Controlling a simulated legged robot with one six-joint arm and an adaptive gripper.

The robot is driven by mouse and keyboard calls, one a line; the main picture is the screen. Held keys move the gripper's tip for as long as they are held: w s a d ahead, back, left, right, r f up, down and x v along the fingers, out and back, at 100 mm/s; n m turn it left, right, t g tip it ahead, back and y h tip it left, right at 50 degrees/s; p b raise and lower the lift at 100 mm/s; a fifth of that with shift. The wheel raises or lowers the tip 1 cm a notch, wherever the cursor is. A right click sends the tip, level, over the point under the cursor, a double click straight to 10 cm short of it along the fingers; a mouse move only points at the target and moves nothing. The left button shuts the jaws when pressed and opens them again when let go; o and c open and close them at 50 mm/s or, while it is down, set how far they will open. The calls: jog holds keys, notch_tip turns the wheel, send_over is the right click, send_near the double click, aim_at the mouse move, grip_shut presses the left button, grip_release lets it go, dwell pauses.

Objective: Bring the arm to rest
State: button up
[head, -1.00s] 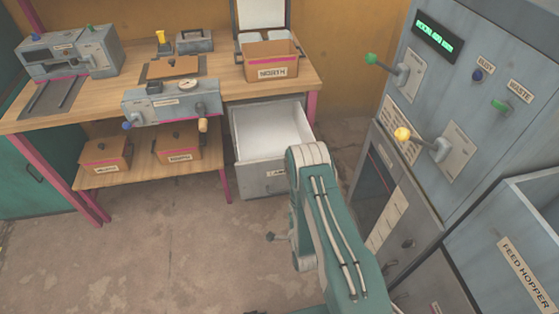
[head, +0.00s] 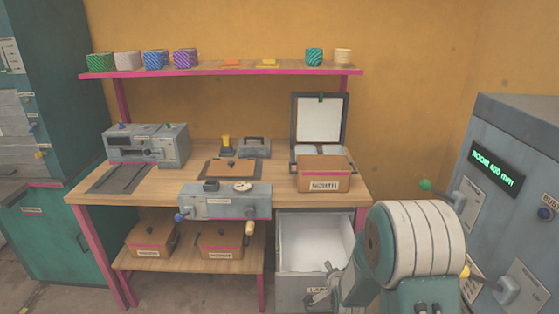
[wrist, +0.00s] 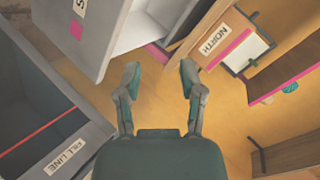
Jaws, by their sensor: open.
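My gripper (wrist: 160,76) is open in the wrist view. Its two fingers are spread with nothing between them. In the head view my arm (head: 415,245) is at the lower right, with a large joint close to the camera. It covers the right part of the open drawer (head: 312,243).
The workbench (head: 265,177) holds a grey press (head: 228,203) and an orange NORTH box (head: 325,178). A grey machine with a green display (head: 498,166) stands at the right. A bin marked with a fill line (wrist: 62,150) is left in the wrist view.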

jog(key=s+r+n+g, duration=0.25)
jog(key=s+r, duration=0.35)
jog(key=r, duration=0.3)
jog(key=s+r+n+g, duration=0.1)
jog(key=s+r+n, duration=0.2)
jog(key=s+r, duration=0.55)
jog(key=s+r+n+g, duration=0.1)
jog(key=s+r+n, duration=0.1)
jog(key=s, duration=0.7)
jog(key=s+r+n+g, duration=0.1)
jog(key=s+r+n, duration=0.2)
jog(key=s, duration=0.6)
notch_tip(320, 180, up, 2)
jog(key=shift+s+r+n+g, duration=0.2)
jog(key=shift+r+n+g, duration=0.05)
jog(key=shift+n+g, duration=0.1)
